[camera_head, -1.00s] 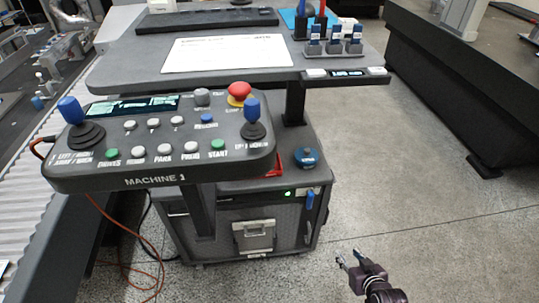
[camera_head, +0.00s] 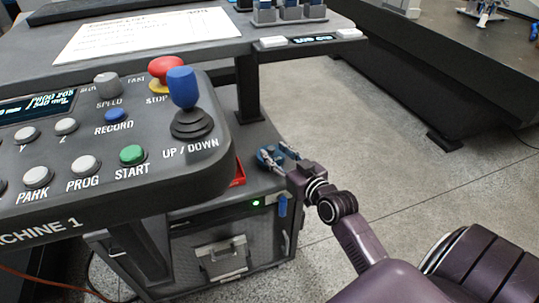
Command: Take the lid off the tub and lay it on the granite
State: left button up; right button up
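The tub's body is mostly hidden by the lid and the fingers. A big dark block (camera_head: 430,75), which looks like the granite, stands at the upper right. My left gripper is out of view.
The control panel (camera_head: 110,185) with its blue-topped joystick (camera_head: 183,92) hangs close on the left of the tub. The desk shelf (camera_head: 160,50) holds a paper sheet (camera_head: 145,32). A red object (camera_head: 239,171) lies beside the tub. The floor (camera_head: 340,130) towards the dark block is clear.

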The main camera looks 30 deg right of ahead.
aim_at(273, 150)
jog(key=w, duration=0.1)
jog(key=w+f, duration=0.1)
jog(key=shift+w+d, duration=0.25)
jog(key=shift+w, duration=0.65)
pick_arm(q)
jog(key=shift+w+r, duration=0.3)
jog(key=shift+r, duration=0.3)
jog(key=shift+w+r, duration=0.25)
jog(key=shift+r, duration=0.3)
pick_arm(e)
jog(key=shift+c, duration=0.4)
grip_shut()
